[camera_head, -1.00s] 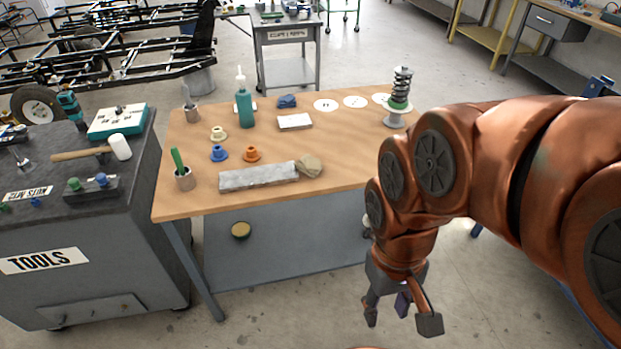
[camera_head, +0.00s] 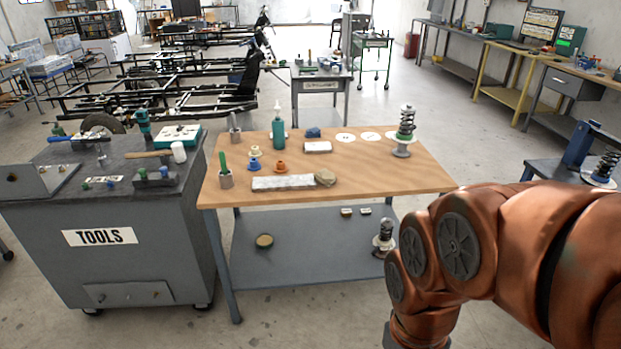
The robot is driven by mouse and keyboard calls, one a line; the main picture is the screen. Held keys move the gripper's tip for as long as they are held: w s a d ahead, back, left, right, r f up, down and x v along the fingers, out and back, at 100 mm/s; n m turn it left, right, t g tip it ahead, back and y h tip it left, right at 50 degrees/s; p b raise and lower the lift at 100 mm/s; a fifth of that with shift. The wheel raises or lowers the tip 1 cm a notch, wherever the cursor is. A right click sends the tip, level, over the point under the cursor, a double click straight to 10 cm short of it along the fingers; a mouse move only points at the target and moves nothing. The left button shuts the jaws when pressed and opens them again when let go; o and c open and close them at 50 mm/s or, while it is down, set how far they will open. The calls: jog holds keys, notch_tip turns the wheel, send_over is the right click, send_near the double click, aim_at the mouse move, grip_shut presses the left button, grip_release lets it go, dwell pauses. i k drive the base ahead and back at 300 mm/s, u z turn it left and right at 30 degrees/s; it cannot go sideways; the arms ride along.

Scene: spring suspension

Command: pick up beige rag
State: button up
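A crumpled beige rag (camera_head: 325,177) lies on the wooden top of the workbench (camera_head: 390,178), near its front edge. It is at the right end of a flat light-grey bar (camera_head: 283,182), very close to it or touching. My orange arm reaches in from the right and bends down in front of the bench's right side. My gripper is below the bottom edge of the picture, so its fingers are hidden. The rag lies free on the bench, up and to the left of my wrist.
The bench also holds a green bottle (camera_head: 278,134), a spring assembly (camera_head: 405,130), coloured bushings, a white box (camera_head: 317,147) and cups. A lower shelf (camera_head: 310,262) carries small parts. A dark tool cabinet (camera_head: 110,235) stands left. Bare floor lies in front.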

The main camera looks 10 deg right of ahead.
aim_at(327, 177)
jog(key=u, duration=0.7)
jog(key=i, duration=1.5)
jog(key=z, duration=0.65)
